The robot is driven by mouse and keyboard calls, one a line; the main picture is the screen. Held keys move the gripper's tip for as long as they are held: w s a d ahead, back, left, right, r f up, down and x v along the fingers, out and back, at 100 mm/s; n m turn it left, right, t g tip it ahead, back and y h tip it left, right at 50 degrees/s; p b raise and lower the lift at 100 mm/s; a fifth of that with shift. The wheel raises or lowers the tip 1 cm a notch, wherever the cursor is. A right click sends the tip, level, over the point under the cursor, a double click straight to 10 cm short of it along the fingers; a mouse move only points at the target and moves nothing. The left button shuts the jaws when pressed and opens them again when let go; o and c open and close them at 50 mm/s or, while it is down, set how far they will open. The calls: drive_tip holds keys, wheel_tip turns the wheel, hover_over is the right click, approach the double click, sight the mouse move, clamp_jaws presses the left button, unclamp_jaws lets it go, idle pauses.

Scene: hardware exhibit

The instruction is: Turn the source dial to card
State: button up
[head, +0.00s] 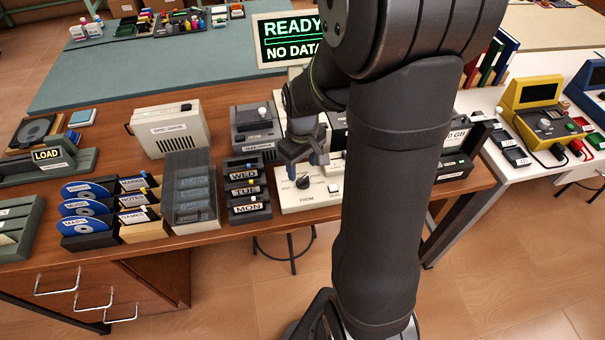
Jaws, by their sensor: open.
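The source dial (302,183) is a small black knob on the front of a cream console (327,200), above a printed word that reads FROM. Another small control (334,188) sits to its right. My gripper (305,160) is open and points down just above and behind the dial in the head view. It looks empty. I cannot tell whether it touches the dial. My arm hides the right part of the console, and the dial's setting is too small to read.
A screen (287,40) behind reads READY and NO DATA. A rack of drives marked WED, TUE and MON (247,190) stands close left of the console. A grey drive unit (257,130) is behind it. A white disc drive (170,128) stands farther left.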

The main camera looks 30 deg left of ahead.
sight(302, 178)
drive_tip(key=shift+f, duration=2.2)
drive_tip(key=c, duration=1)
